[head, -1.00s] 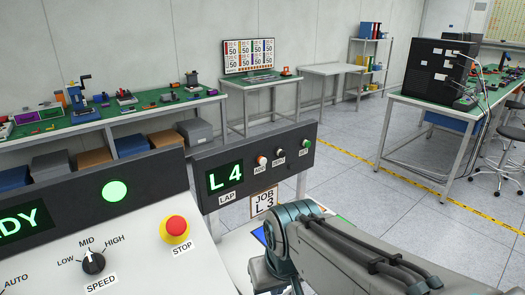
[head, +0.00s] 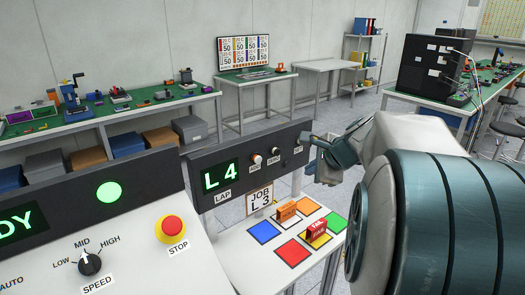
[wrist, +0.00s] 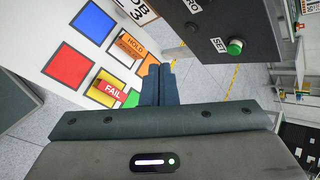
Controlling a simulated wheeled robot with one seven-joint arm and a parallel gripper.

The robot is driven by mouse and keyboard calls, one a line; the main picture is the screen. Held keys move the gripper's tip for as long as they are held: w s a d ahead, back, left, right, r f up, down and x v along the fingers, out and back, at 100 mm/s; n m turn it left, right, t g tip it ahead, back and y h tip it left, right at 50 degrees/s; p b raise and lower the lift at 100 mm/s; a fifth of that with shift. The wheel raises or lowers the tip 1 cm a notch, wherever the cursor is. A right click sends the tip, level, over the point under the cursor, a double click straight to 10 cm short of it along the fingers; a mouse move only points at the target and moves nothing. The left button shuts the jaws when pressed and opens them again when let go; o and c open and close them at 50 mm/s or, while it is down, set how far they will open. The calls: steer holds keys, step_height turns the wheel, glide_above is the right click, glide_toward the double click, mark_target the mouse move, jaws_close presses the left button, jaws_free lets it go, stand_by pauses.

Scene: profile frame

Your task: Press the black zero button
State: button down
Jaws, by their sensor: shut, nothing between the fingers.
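The black zero button (head: 274,150) is on the front of a dark panel (head: 230,158), between a pale button marked ADD (head: 256,158) and the panel's right end. The panel display (head: 222,177) reads L4. My gripper (head: 320,148) is at the panel's right end in the head view, to the right of the zero button and apart from it. It covers the panel's green SET button there. In the wrist view my gripper's fingers (wrist: 160,75) are together and empty. The SET button (wrist: 235,46) shows to their upper right, and part of the ZERO label is at the top edge.
Below the panel, a white board has coloured squares, an orange HOLD block (head: 286,211) and a red FAIL block (head: 316,230). A sloped console with a red STOP button (head: 173,228) and speed knob (head: 90,263) stands left. A JOB L3 card (head: 261,199) is under the panel.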

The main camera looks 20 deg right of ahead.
mark_target(277, 152)
stand_by(0.3)
steer(key=w+a+p, duration=0.3)
steer(key=w, duration=0.5)
steer(key=shift+w, duration=0.15)
stand_by(2.0)
steer(key=shift+w+a+p, duration=0.2)
steer(key=shift+w+p, duration=0.15)
steer(key=shift+w, duration=0.05)
steer(key=shift+w+a+p, duration=0.2)
steer(key=shift+w+p, duration=0.15)
steer(key=shift+w, duration=0.2)
stand_by(0.7)
steer(key=shift+s, duration=0.1)
steer(key=shift+s+d+b, duration=0.35)
steer(key=shift+s+b, duration=0.2)
steer(key=shift+s, duration=0.3)
